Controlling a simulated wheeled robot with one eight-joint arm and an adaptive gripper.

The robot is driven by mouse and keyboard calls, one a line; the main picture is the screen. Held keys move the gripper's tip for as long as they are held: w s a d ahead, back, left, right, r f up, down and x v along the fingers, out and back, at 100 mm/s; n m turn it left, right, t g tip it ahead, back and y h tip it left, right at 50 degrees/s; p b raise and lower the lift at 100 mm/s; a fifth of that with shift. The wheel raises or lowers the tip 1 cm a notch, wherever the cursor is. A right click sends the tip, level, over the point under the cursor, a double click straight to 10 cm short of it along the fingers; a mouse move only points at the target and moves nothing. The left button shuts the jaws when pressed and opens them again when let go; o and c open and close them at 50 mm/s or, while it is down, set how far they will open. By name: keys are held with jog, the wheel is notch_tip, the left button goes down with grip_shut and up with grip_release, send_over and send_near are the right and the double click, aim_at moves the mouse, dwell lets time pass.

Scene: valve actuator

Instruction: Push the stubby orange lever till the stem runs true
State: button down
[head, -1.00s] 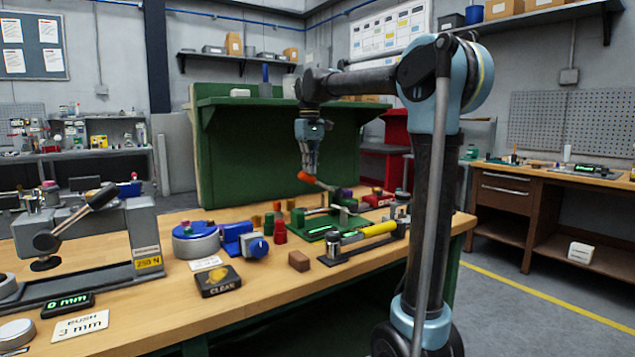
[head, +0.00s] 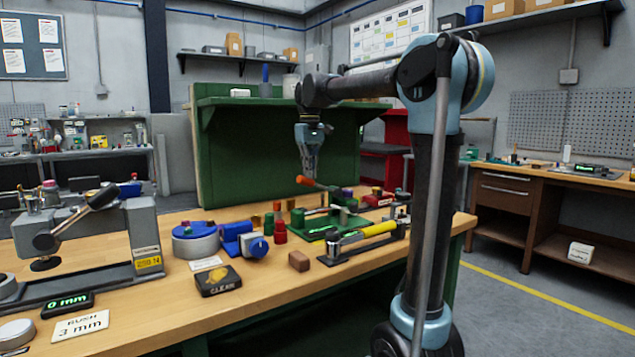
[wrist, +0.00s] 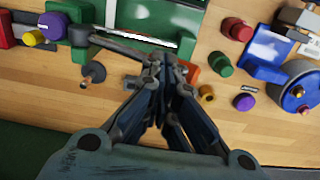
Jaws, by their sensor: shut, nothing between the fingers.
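The lever's orange grip (head: 306,180) stands out to the left on a dark arm, above the green fixture (head: 375,229), in the head view. In the wrist view the dark lever arm (wrist: 118,45) runs from the fixture toward my fingertips, and part of the orange grip (wrist: 192,73) shows just beyond them. My gripper (head: 311,178) is shut and empty, pointing down right at the grip; it also shows in the wrist view (wrist: 168,62). The fingers hide part of the lever, and I cannot tell whether they touch it. The stem is too small to make out.
Red (head: 280,232) and blue (head: 238,236) parts, a brown block (head: 299,261) and a black CLEAR pad (head: 218,281) stand to the left. A green upright panel (head: 240,160) stands behind.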

aim_at(307, 179)
jog(key=shift+s+a+f, duration=0.2)
jog(key=shift+a+f, duration=0.05)
jog(key=shift+f, duration=0.55)
jog(key=shift+s+a+f, duration=0.15)
jog(key=shift+a+f, duration=0.1)
jog(key=shift+f, duration=0.5)
dwell(0.9)
jog(key=shift+s+a+f, duration=0.1)
jog(key=shift+f, duration=0.7)
jog(key=shift+s+a+f, duration=0.1)
jog(key=shift+f, duration=0.7)
dwell(0.5)
jog(key=shift+w+r, duration=0.1)
jog(key=shift+r, duration=0.05)
dwell(0.3)
jog(key=shift+w+d+r, duration=0.15)
jog(key=shift+d+r, duration=0.1)
jog(key=shift+r, duration=1.35)
jog(key=shift+w+d+r, duration=0.15)
jog(key=shift+d+r, duration=0.05)
jog(key=shift+r, duration=1.4)
jog(key=shift+w+d+r, duration=0.15)
jog(key=shift+d+r, duration=0.1)
jog(key=shift+r, duration=1.35)
jog(key=shift+r, duration=2.5)
